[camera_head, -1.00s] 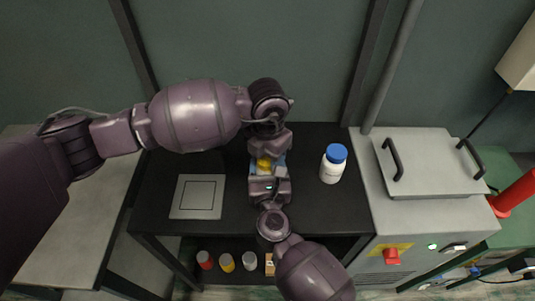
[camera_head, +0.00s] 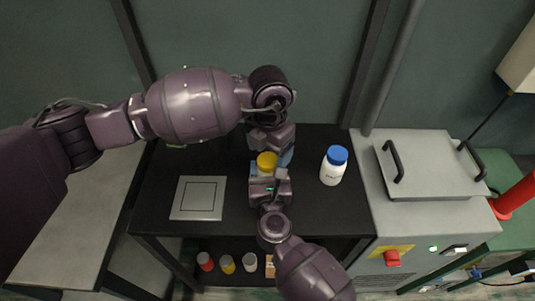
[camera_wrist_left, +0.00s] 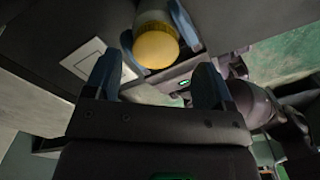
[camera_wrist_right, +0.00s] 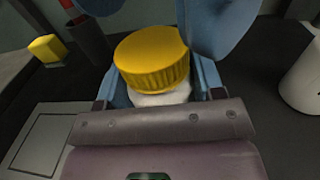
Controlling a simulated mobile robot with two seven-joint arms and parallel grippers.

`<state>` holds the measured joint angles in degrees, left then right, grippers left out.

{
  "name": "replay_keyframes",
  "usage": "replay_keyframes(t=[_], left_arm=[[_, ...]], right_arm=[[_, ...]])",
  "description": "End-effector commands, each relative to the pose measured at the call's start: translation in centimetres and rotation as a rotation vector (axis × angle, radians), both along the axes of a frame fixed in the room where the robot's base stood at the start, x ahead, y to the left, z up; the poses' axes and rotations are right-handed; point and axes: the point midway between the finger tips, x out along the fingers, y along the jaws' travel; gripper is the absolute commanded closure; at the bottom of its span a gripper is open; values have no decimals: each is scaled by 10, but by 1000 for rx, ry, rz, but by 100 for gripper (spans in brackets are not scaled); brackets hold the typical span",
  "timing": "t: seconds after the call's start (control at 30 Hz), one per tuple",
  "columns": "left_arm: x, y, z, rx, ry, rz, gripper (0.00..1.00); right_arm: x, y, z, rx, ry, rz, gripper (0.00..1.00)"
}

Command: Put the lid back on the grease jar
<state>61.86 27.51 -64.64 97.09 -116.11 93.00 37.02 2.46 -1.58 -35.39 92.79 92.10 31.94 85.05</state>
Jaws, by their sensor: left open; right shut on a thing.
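The yellow lid (camera_head: 266,160) sits on top of the white grease jar (camera_wrist_right: 160,99), above the black table. In the right wrist view the lid (camera_wrist_right: 152,57) covers the jar's mouth and looks slightly tilted; I cannot tell how firmly it is seated. My right gripper (camera_head: 269,171) is shut on the jar, its blue fingers on either side of the body. My left gripper (camera_head: 275,143) is open and empty, just behind the lid and apart from it. In the left wrist view the lid (camera_wrist_left: 157,47) shows beyond its spread fingers.
A white bottle with a blue cap (camera_head: 333,166) stands right of the jar. A light square plate (camera_head: 180,205) lies on the table at left. A grey machine with a handled cover (camera_head: 430,165) adjoins at right. Several small containers (camera_head: 228,264) stand on the lower shelf.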

Motion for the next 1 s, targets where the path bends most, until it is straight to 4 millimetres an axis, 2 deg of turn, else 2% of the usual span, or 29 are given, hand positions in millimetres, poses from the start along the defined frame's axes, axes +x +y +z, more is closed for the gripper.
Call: replay_keyframes(t=[0.13,0.37,0.53,0.83,1.0], left_arm=[[1,1,13,3,-3,2,23],[2,3,14,5,-2,5,23],[2,3,14,6,-2,6,0],[3,3,18,6,-4,7,0],[3,3,37,5,-7,7,0]], right_arm=[[0,-1,0,0,0,-1,100],[0,-1,0,0,-1,-2,100],[0,-1,0,0,-1,-2,100],[0,-1,1,0,-1,-2,100],[0,-1,1,0,-1,-2,100]])
